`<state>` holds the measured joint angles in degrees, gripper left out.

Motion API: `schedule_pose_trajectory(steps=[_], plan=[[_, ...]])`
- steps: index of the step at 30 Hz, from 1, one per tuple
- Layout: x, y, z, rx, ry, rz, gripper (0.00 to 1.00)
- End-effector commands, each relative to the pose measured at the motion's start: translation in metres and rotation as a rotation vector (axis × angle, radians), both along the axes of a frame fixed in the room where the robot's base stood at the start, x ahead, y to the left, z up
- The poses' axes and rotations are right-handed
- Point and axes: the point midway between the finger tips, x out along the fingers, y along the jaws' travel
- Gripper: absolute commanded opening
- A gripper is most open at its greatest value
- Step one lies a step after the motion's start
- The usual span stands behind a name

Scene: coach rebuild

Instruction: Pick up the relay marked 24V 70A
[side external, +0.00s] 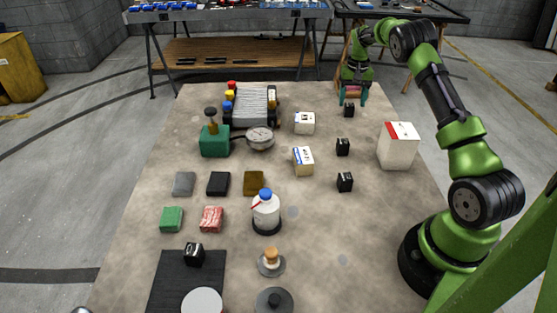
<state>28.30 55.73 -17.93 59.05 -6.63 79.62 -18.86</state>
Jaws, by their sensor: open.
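Several small black relay-like blocks are on the table. One block (349,110) is at the far right, just below my gripper. A second block (343,147) and a third block (345,182) stand nearer in the same column. Another block (194,254) sits on a dark mat at the near left. Their markings are too small to read, so I cannot tell which is 24V 70A. My gripper (353,97) is open and points down at the far right of the table. No block shows between its fingers.
A white and red box (397,147) stands right of the column of blocks. Two smaller white boxes (304,123) (303,161) lie to its left. A blue-capped bottle (266,212) stands near the middle. The dark mat (170,275) is at the near left. The near right tabletop is clear.

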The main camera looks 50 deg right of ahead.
Motion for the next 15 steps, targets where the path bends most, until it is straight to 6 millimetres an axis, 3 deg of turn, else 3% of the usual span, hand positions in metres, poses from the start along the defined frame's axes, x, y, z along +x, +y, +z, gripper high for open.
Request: schedule_pose_trajectory(steps=[6,15], plan=[[0.003,0.002,-0.033,0.0,0.001,0.0,0.64],[0.003,0.002,-0.04,-0.002,0.001,0.0,0.64]])
